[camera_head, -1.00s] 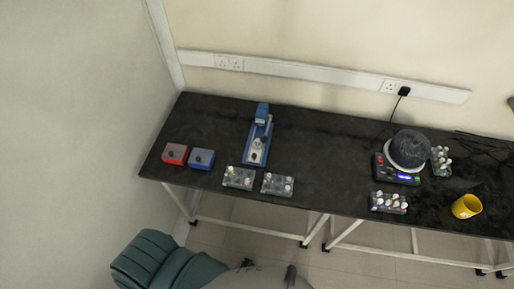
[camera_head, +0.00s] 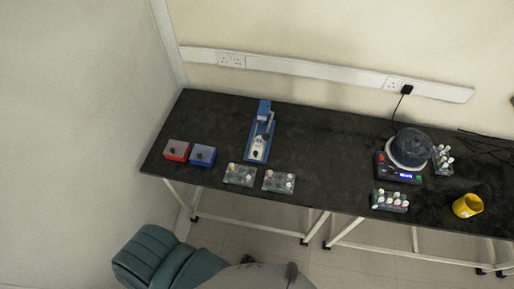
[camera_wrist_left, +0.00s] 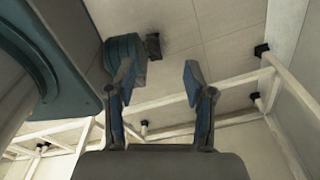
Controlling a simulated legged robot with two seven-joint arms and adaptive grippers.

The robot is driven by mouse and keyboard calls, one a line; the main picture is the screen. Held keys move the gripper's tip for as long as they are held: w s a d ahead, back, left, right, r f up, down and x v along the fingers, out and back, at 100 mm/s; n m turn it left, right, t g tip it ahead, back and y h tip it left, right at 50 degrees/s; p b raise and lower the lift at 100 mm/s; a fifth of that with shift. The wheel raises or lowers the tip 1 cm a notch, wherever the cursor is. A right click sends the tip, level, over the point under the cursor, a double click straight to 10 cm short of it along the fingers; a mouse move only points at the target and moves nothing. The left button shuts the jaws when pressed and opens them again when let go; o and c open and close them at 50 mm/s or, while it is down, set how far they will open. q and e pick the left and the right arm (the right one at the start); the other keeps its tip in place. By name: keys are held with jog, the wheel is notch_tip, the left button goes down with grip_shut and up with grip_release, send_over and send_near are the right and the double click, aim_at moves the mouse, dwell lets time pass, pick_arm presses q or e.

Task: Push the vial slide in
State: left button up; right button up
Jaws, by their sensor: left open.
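A blue device with a pale slide base (camera_head: 259,140) stands on the black table, left of the middle in the head view. It looks like the vial slide unit, but the slide's exact position is too small to tell. My left gripper (camera_wrist_left: 160,82) shows in the left wrist view with its two fingers apart and nothing between them. It hangs over the floor near the table's white legs, away from the device. Neither gripper shows in the head view.
A red box (camera_head: 176,150) and a blue box (camera_head: 202,156) stand at the table's left. Two vial racks (camera_head: 239,175) (camera_head: 279,181) sit near the front edge. At the right are a round-topped machine (camera_head: 409,150), more racks (camera_head: 390,200) and a yellow cup (camera_head: 467,206). The table's middle is clear.

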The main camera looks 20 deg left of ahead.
pick_arm(q)
jog(key=w+d+r, duration=0.2)
jog(key=w+r, duration=0.3)
jog(key=w, duration=0.4)
notch_tip(320, 180, up, 47)
jog(key=m+t+h+p, duration=0.2)
jog(key=m+t+h, duration=0.25)
jog(key=t, duration=0.25)
send_over(255, 153)
jog(key=s+a, duration=0.7)
jog(key=s, duration=0.3)
jog(key=shift+n, duration=0.25)
jog(key=x, duration=1.6)
jog(key=shift+s+d+f, duration=0.25)
jog(key=shift+d+f, duration=0.1)
jog(key=shift+d, duration=0.05)
